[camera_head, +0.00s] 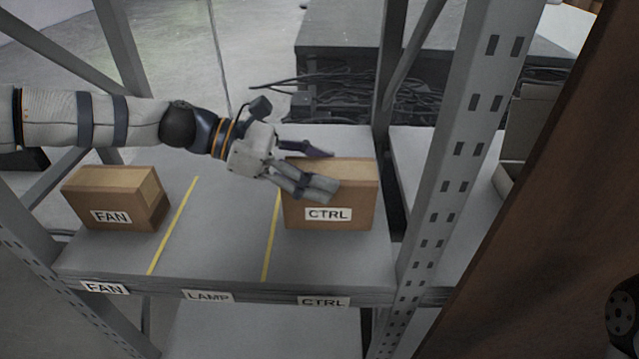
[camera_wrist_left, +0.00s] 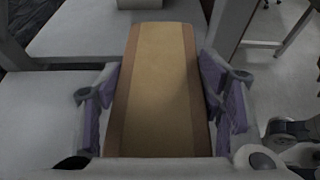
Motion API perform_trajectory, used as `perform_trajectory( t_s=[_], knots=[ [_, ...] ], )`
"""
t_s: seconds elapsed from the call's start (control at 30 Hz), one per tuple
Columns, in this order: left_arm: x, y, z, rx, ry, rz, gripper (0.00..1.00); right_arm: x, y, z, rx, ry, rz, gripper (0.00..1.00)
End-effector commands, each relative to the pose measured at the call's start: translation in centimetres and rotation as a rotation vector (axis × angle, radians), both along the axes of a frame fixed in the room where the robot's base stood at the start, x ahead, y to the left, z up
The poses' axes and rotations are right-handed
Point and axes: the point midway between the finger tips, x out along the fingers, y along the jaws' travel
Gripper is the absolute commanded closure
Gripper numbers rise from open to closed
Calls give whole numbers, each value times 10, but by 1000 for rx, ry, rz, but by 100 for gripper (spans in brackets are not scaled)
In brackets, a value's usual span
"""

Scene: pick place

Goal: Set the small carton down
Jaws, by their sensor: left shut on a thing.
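The small carton (camera_head: 358,200) is a brown box with a white CTRL label on its front. In the head view it is upright on or just above the right section of the shelf, above the shelf-edge CTRL label (camera_head: 323,302); I cannot tell whether its base touches. My left gripper (camera_head: 318,172) is shut on it, with one finger across the front and one behind. In the left wrist view the carton (camera_wrist_left: 160,85) lies between the two purple-padded fingers (camera_wrist_left: 162,100). My right gripper is not in view.
A second brown carton labelled FAN (camera_head: 115,200) stands in the left section of the shelf (camera_head: 215,250). Yellow lines divide the shelf, and the middle section above the LAMP label (camera_head: 208,296) is empty. A grey perforated upright (camera_head: 455,150) rises right of the held carton.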

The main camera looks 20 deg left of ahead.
Motion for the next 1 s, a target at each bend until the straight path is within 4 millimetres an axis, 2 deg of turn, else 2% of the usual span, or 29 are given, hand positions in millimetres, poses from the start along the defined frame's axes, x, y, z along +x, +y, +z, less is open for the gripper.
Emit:
perform_trajectory(
  t_s=[0.03, 0.1, 0.43, 0.47, 0.53, 0.83, 0.9, 1.0],
  knots=[
    [-1, 2, -18, -1, 13, 4, 100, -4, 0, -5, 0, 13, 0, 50],
    [-1, 2, -26, -1, 9, 4, 100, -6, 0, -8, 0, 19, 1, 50],
    [0, 2, -26, 0, 3, 2, 100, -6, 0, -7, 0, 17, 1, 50],
    [-1, 2, -28, 2, 5, 3, 36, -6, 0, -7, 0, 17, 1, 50],
    [-1, 2, -27, 2, 4, 2, 21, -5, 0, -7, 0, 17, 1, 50],
    [-1, 2, -26, 2, 4, 2, 19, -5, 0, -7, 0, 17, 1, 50],
    [-1, 2, -21, 2, 2, 3, 19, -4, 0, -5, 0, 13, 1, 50],
    [-5, 19, -13, 2, -1, 7, 19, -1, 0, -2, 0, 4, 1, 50]
  ],
)
